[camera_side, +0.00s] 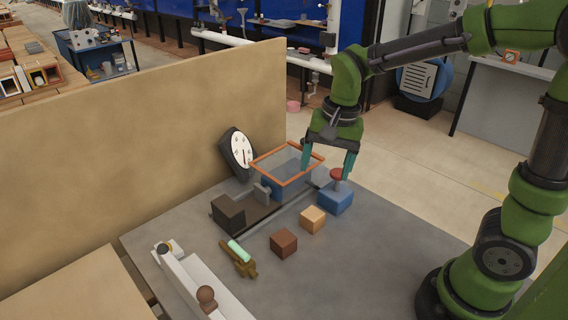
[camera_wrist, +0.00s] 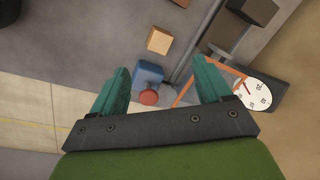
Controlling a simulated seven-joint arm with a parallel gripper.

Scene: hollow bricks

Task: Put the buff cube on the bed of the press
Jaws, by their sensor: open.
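The buff cube (camera_side: 313,220) sits on the grey table, right of a dark brown cube (camera_side: 284,243). In the wrist view the buff cube (camera_wrist: 159,40) lies beyond my fingertips, near the top middle. The press has a dark low base (camera_side: 257,221), a blue part partly hidden behind an orange-framed clear guard (camera_side: 287,181), and a dark block (camera_side: 228,213) at its left end. Which surface is its bed is not clear. My gripper (camera_side: 328,168) is open and empty, above a blue box (camera_side: 335,202) with a red button (camera_side: 337,174).
A round dial (camera_side: 241,150) stands behind the press, by a tan wall (camera_side: 140,140). The table right of the cubes is clear.

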